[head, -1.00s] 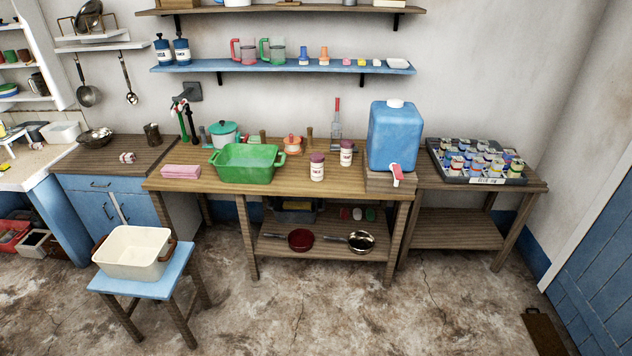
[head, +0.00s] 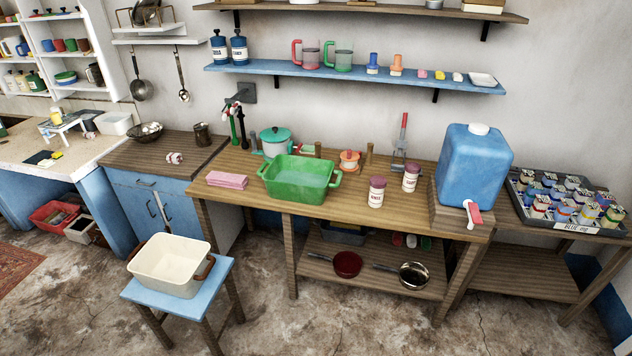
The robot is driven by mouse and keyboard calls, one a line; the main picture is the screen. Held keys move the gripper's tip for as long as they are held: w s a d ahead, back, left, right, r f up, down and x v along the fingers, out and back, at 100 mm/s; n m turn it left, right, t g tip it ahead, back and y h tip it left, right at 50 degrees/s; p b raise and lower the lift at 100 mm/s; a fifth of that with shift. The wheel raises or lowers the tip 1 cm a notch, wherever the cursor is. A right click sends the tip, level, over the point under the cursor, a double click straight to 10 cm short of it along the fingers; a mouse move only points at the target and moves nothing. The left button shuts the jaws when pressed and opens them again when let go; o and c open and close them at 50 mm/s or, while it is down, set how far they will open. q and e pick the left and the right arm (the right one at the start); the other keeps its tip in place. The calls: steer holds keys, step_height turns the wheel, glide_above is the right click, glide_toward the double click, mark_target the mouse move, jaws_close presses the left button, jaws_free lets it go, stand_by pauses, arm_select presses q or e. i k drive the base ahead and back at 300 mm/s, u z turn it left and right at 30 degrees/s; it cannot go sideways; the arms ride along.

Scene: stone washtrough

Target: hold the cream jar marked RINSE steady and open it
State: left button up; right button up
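I cannot tell which jar is marked RINSE. Neither of my grippers shows in the head view.
The green tub (head: 301,182) with water stands left of the jars. A blue water container (head: 474,165) with a tap stands on a wooden block to their right. A blue stool (head: 221,275) with a cream basin (head: 169,262) stands in front. The table front by the jars is clear.

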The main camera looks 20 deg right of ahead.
mark_target(377, 196)
steer(key=u, duration=0.15)
steer(key=i, duration=1)
steer(key=z, duration=0.05)
